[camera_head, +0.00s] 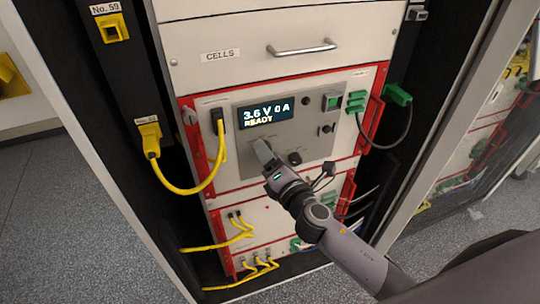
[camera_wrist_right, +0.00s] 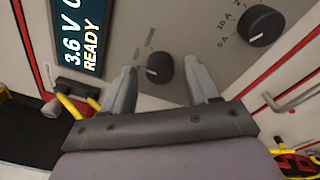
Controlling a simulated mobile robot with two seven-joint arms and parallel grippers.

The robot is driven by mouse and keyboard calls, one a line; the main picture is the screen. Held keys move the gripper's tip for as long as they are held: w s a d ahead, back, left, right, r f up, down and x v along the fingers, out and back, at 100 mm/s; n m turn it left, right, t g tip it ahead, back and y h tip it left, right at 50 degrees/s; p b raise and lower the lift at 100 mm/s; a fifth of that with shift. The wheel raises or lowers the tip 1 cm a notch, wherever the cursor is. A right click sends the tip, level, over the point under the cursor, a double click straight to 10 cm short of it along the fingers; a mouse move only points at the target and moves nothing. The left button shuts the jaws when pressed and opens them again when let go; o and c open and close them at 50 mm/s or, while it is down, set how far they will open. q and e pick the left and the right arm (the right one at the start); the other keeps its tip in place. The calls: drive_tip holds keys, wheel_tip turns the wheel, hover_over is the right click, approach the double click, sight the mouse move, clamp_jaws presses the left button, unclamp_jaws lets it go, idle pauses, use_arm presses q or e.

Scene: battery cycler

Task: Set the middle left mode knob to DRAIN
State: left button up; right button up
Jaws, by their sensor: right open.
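The mode knob (camera_wrist_right: 158,67) is a round black knob with a small white mark, on the grey panel (camera_head: 321,152). In the right wrist view it sits between the two fingers of my right gripper (camera_wrist_right: 161,74), with a gap on each side. The white mark faces the lower left of that view; the lettering beside the knob is too small to read. In the head view my right gripper (camera_head: 261,151) is open in front of the panel and hides this knob. My left gripper is not in view.
A second black knob (camera_wrist_right: 265,25) with ampere marks is to the right; it also shows in the head view (camera_head: 294,158). The display (camera_head: 265,113) reads 3.6 V, 0 A, READY. A yellow cable (camera_head: 218,160) hangs left, green plugs (camera_head: 356,103) sit right. A drawer handle (camera_head: 302,48) is above.

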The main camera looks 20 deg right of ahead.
drive_tip(key=c, duration=1)
drive_tip(key=shift+c, duration=0.2)
drive_tip(key=shift+f, duration=0.1)
drive_tip(key=m+b, duration=0.4)
drive_tip(key=m, duration=0.4)
drive_tip(key=shift+f+t+b, duration=0.1)
drive_tip(key=shift+t+b, duration=0.2)
drive_tip(key=o, duration=1)
